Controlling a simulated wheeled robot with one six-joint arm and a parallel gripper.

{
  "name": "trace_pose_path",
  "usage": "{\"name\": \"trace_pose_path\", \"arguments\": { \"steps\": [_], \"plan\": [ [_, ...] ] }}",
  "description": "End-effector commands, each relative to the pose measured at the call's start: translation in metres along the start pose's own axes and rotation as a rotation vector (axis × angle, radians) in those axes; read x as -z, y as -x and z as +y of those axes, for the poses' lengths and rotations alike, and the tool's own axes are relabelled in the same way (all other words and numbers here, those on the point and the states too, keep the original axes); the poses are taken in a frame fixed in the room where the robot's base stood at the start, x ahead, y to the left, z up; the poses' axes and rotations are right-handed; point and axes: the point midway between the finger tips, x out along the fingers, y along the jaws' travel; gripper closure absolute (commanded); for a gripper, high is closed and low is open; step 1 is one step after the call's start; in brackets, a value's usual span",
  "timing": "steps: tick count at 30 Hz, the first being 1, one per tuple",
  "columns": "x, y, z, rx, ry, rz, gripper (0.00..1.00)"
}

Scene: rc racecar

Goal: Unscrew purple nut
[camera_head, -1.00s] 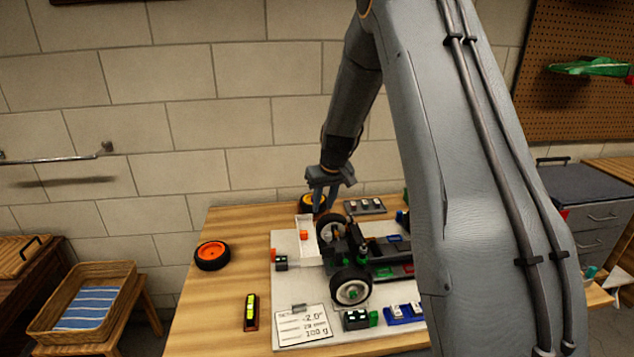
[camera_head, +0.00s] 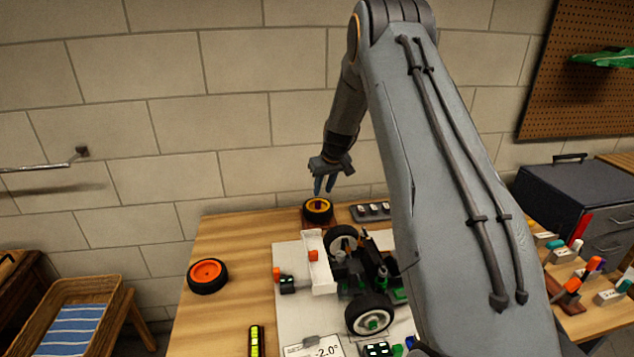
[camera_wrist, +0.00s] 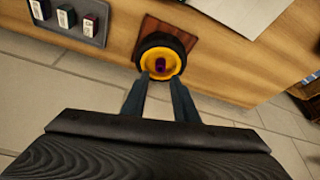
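The purple nut (camera_wrist: 160,64) sits at the centre of a black wheel with a yellow rim (camera_wrist: 176,58), which lies flat on a brown wooden block at the table's back edge. The nut shows small in the head view (camera_head: 318,205). My gripper (camera_head: 325,187) is above the wheel in the head view, clear of it. In the wrist view my gripper's two fingers (camera_wrist: 159,92) are spread apart with nothing between them, pointing toward the wheel.
The partly built car (camera_head: 362,270) with black wheels stands on a white board right of centre. A grey tray (camera_head: 371,211) with small blocks lies right of the yellow wheel. An orange-rimmed wheel (camera_head: 207,275) lies on the left of the table, with bare wood around it.

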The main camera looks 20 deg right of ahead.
Motion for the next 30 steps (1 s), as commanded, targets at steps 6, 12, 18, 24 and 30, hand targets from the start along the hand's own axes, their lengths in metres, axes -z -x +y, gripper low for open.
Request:
{"name": "trace_pose_path", "arguments": {
  "steps": [6,12,18,24,30],
  "plan": [
    [0.001,-0.015,-0.004,0.003,0.005,-0.002,0.73],
    [0.002,-0.043,-0.007,0.004,0.009,-0.001,0.73],
    [0.001,-0.065,-0.006,0.003,0.007,-0.001,0.73],
    [0.001,-0.076,-0.004,0.002,0.005,0.000,0.73],
    [0.001,-0.078,-0.004,0.002,0.004,0.000,0.73]
  ]
}}
